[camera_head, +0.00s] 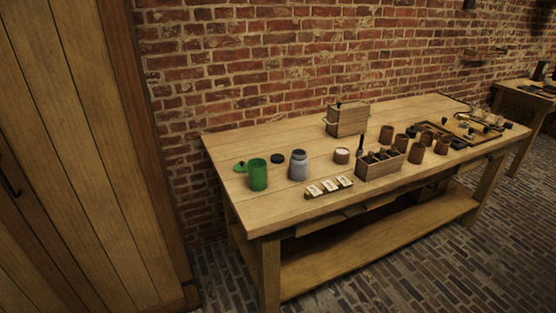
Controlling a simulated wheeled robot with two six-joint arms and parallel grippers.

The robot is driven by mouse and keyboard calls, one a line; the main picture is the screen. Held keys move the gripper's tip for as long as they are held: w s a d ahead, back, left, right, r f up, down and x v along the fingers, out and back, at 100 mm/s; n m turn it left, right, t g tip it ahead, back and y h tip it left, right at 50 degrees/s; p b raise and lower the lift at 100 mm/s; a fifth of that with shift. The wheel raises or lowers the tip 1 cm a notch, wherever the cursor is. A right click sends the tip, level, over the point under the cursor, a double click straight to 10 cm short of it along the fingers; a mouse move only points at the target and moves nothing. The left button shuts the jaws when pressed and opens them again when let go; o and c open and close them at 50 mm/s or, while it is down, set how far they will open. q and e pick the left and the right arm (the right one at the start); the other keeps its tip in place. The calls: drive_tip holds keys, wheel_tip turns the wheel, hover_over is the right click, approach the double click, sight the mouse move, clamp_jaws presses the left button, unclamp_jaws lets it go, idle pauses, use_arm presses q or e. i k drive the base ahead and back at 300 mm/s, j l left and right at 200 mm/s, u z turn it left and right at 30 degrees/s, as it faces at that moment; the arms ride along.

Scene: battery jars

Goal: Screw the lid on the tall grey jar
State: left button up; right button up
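The grey jar (298,167) stands upright on the wooden workbench (285,204), left of the bench's middle. A dark top edge shows at its mouth; I cannot tell from here what it is. A small dark round disc (277,158), which looks like a lid, lies on the bench just behind and left of the grey jar, apart from it. A green jar (257,175) stands to the left, with a green lid-like disc (240,167) on the bench behind it. Neither of my grippers shows in this view.
A small white-topped pot (341,156), labelled cards (329,187), a divided wooden box (381,165), and several brown cups (416,153) stand to the right. A wooden case (347,121) is at the back. A tray of tools lies far right. The bench's front left is clear.

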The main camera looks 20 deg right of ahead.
sight(298, 162)
drive_tip(key=i+j+z, duration=0.2)
drive_tip(key=i, duration=0.3)
drive_tip(key=i+j+z, duration=0.1)
drive_tip(key=i+z, duration=0.15)
drive_tip(key=i, duration=0.3)
drive_tip(key=i+j+z, duration=0.2)
drive_tip(key=i, duration=0.25)
drive_tip(key=j, duration=0.1)
